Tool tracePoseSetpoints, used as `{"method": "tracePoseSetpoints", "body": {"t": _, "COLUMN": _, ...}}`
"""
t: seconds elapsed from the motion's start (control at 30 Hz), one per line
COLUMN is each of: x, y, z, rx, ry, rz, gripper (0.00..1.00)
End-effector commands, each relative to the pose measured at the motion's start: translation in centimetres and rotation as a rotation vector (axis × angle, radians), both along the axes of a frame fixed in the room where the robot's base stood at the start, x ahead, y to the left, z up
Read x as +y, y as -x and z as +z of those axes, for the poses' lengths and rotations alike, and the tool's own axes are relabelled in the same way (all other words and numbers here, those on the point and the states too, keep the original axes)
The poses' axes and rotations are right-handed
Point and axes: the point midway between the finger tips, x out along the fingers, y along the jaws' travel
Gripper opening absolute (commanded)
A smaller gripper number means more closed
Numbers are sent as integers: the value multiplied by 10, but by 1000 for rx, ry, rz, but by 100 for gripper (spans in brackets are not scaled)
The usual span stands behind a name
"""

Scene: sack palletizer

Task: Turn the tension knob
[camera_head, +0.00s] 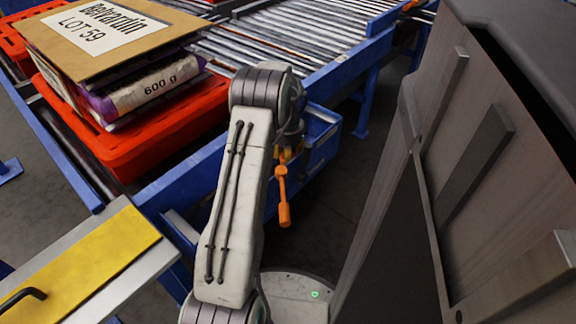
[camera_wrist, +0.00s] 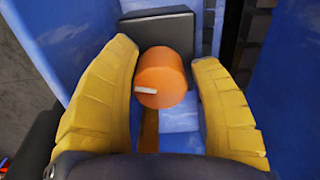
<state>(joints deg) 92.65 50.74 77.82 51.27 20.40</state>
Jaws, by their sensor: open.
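The tension knob (camera_wrist: 162,77) is a round orange knob in the wrist view, with a white pointer mark toward its left side. It sits in front of a dark grey plate (camera_wrist: 158,32) on blue metal. My gripper (camera_wrist: 164,60) has two yellow ribbed fingers, spread open, one on each side of the knob. The left finger is very near the knob's edge; I cannot tell whether either finger touches it. In the head view my arm hides the knob, and the gripper cannot be made out clearly.
In the head view, an orange handle (camera_head: 283,205) hangs beside my arm near the blue conveyor frame (camera_head: 345,62). A red crate (camera_head: 150,140) with stacked sacks and a labelled board (camera_head: 98,30) stands left. A grey cabinet (camera_head: 505,170) stands right. A yellow plate (camera_head: 80,265) is lower left.

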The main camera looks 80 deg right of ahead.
Motion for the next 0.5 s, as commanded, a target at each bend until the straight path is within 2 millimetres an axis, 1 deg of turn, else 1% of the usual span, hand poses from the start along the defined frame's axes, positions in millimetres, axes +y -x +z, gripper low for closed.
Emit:
{"method": "tracePoseSetpoints", "body": {"t": 0.03, "x": 0, "y": 0, "z": -6, "rx": 0, "ry": -1, "rz": 0, "gripper": 57}}
{"method": "tracePoseSetpoints", "body": {"t": 0.1, "x": 0, "y": 0, "z": -9, "rx": 0, "ry": 0, "rz": 0, "gripper": 57}}
{"method": "tracePoseSetpoints", "body": {"t": 0.4, "x": 0, "y": 0, "z": -10, "rx": 0, "ry": 0, "rz": 0, "gripper": 57}}
{"method": "tracePoseSetpoints", "body": {"t": 0.43, "x": 0, "y": 0, "z": -10, "rx": 0, "ry": 0, "rz": 0, "gripper": 59}}
{"method": "tracePoseSetpoints", "body": {"t": 0.5, "x": 0, "y": 0, "z": -10, "rx": 0, "ry": 0, "rz": 0, "gripper": 52}}
